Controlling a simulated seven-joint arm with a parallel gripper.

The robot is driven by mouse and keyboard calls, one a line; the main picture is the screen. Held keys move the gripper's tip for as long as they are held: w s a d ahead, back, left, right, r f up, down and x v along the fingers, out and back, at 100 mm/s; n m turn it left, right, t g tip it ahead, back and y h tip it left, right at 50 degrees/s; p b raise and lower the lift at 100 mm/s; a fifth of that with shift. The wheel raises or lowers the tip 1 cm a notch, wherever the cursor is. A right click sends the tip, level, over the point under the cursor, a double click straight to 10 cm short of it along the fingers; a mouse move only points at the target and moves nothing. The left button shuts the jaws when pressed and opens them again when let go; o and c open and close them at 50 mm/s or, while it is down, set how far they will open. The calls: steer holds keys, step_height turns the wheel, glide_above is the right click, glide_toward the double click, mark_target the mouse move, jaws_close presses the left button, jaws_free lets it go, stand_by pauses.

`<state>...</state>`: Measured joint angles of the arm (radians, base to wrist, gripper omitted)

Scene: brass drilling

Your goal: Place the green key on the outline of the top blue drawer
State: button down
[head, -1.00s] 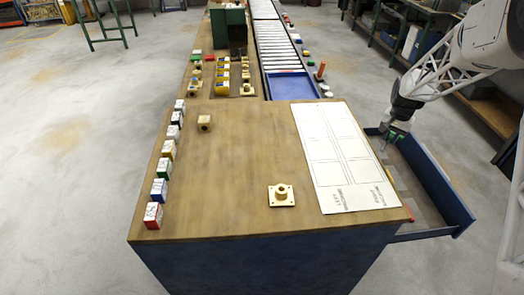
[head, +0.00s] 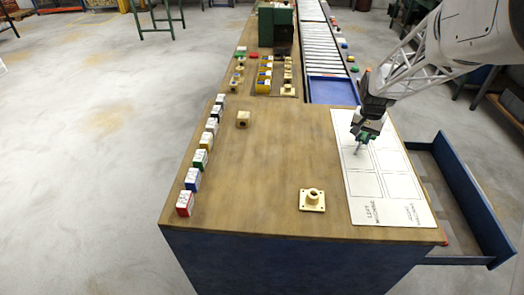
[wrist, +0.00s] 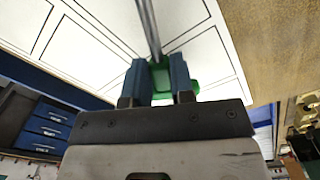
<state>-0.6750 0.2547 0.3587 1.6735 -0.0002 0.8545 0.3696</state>
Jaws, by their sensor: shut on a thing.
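The green key (head: 360,146) is held by my gripper (head: 368,130) above the upper part of the white sheet in the head view. In the wrist view its green handle (wrist: 160,80) sits between the blue fingers of my gripper (wrist: 160,72), and its thin metal shaft points toward the sheet. The white sheet (head: 405,200) lies on the table's right side and bears printed rectangular outlines and machine labels. The outlines also show on the sheet in the wrist view (wrist: 95,25). I cannot tell whether the shaft touches the sheet. An open blue drawer (head: 475,195) juts out at the right.
A flanged brass part (head: 312,200) stands left of the sheet, and a brass block (head: 243,119) stands farther back. Several colored boxes (head: 186,203) line the table's left edge. A blue tray (head: 332,92) and a roller conveyor (head: 318,45) lie behind. The table's middle is clear.

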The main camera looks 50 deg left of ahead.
mark_target(260, 167)
steer(key=s+a+n, duration=0.1)
steer(key=s+a, duration=0.2)
steer(key=s, duration=0.2)
steer(key=s+a+r+n, duration=0.1)
steer(key=s+a, duration=0.3)
steer(key=s, duration=0.1)
steer(key=s+a+r, duration=0.1)
steer(key=s+a, duration=0.2)
steer(key=s, duration=0.2)
steer(key=shift+s+a+r+n, duration=0.15)
steer(key=shift+a+n, duration=0.2)
steer(key=shift+n, duration=0.05)
steer(key=s+a+r+n, duration=0.1)
steer(key=s+a, duration=0.2)
steer(key=s, duration=0.4)
steer(key=s+a+r+n, duration=0.1)
steer(key=s+a, duration=0.2)
steer(key=s, duration=0.5)
steer(key=shift+s+n, duration=0.25)
steer(key=shift+n, duration=0.05)
steer(key=shift+w+f, duration=0.1)
steer(key=shift+f, duration=1.9)
steer(key=shift+f, duration=0.1)
steer(key=shift+f, duration=1.9)
steer(key=shift+f, duration=0.15)
steer(key=c, duration=1)
jaws_free()
